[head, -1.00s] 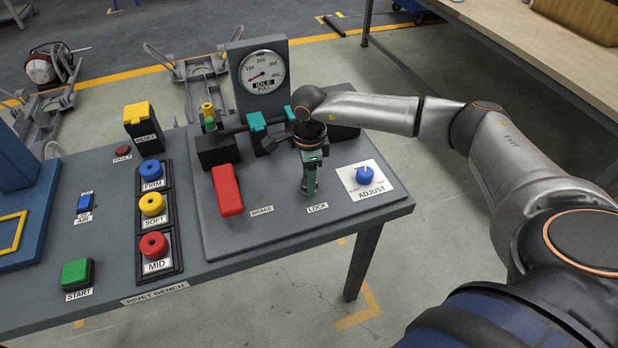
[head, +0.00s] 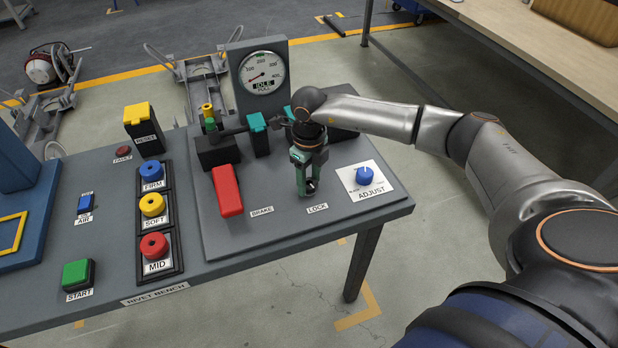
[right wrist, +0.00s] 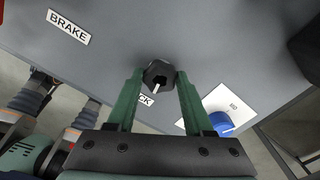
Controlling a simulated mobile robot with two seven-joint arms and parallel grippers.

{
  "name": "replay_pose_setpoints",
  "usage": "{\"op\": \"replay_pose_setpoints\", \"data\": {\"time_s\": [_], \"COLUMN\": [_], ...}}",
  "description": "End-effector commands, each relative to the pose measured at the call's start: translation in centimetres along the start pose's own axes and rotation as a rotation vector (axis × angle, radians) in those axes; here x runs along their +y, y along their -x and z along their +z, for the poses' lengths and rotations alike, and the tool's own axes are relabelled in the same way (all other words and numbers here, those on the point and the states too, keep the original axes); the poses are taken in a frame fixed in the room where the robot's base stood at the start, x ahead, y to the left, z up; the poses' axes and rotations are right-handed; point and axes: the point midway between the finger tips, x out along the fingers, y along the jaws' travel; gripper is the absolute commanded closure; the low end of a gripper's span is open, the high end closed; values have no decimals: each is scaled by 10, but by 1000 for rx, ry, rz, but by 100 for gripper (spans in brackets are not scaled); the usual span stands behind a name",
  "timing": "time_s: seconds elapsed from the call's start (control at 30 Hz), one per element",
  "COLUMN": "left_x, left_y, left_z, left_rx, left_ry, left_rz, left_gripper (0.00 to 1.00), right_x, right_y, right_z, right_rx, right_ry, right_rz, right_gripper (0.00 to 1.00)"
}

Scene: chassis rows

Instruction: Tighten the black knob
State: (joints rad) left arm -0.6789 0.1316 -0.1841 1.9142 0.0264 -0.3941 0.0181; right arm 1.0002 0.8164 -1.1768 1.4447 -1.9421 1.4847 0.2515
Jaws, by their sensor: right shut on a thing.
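The black knob (right wrist: 158,73) is a faceted dark knob with a pale pointer line, beside the LOCK label (head: 317,208) on the grey panel. In the right wrist view it sits between the two green fingertips. My right gripper (head: 306,190) points down over the panel and is shut on the knob; its fingers also show in the right wrist view (right wrist: 160,78). In the head view the fingers hide part of the knob. My left gripper is not in view.
A red brake lever (head: 228,191) lies left of my right gripper. A blue ADJUST dial (head: 364,176) is to its right. A gauge (head: 262,72) and a teal-clamped fixture (head: 257,122) stand behind. Coloured buttons (head: 153,205) are further left.

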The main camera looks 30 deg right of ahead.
Motion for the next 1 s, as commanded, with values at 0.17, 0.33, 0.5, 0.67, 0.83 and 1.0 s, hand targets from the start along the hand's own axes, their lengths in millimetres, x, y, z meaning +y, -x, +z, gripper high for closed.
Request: {"op": "replay_pose_setpoints", "data": {"time_s": [0.17, 0.33, 0.5, 0.67, 0.83, 1.0], "left_x": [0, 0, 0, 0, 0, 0], "left_y": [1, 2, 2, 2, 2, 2], "left_z": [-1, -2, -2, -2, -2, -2], "left_rx": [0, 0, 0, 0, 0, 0], "left_ry": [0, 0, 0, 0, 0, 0], "left_rz": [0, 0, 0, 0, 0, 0], "left_gripper": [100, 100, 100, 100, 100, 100], "right_x": [-1, -1, -1, -1, -1, -1], "right_y": [2, 2, 2, 2, 2, 2], "right_z": [1, 1, 1, 1, 1, 2], "right_rx": [-2, -3, -3, -4, -5, -5], "right_ry": [-105, -167, -198, -206, -206, -205], "right_rz": [-1, -1, -1, -1, -1, -1], "right_gripper": [100, 100, 100, 100, 100, 42]}}
